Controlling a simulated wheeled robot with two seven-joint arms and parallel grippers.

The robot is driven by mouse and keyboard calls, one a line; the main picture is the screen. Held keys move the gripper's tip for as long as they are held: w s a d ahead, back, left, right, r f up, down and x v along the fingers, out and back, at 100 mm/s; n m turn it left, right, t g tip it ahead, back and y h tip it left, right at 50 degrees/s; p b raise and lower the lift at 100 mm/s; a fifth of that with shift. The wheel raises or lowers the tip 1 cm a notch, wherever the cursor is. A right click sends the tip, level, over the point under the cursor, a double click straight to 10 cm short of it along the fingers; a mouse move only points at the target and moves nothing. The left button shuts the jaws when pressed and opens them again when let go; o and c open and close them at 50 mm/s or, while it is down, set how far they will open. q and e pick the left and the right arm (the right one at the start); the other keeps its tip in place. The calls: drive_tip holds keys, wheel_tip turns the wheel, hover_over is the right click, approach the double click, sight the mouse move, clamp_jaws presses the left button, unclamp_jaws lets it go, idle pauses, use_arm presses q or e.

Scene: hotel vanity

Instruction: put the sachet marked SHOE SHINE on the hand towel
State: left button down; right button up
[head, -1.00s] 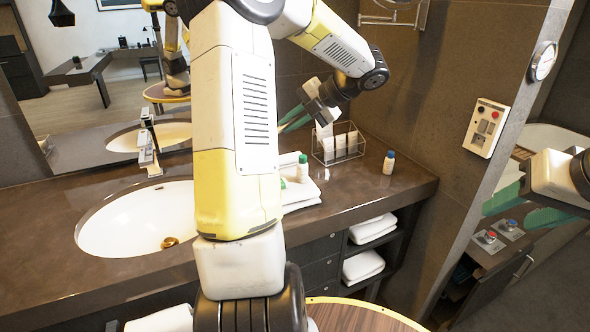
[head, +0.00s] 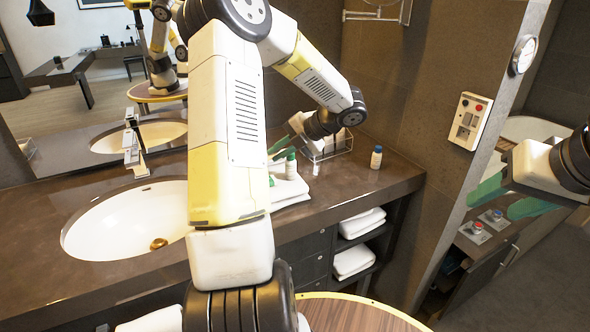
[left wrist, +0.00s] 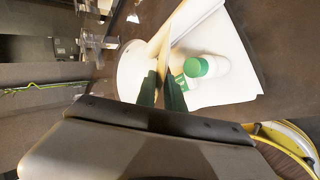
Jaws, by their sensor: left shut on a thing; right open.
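The hand towel (head: 292,191) lies folded and white on the counter beside the basin; it also shows in the left wrist view (left wrist: 235,88). My left gripper (head: 280,148) is above the back of the towel. In the left wrist view its green fingers (left wrist: 161,88) are shut on a thin, pale sachet (left wrist: 163,58), seen nearly edge-on. Its marking cannot be read. My right gripper (head: 507,200) is open and empty at the far right, away from the counter.
A wire rack (head: 342,146) with white sachets stands at the back right, partly hidden by my left wrist. A blue-capped bottle (head: 376,157) stands right of it. The basin (head: 120,222) lies left of the towel. My left arm blocks the middle of the head view.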

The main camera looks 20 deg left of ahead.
use_arm(q)
drive_tip(key=c, duration=1.6)
unclamp_jaws()
drive_tip(key=v, duration=0.8)
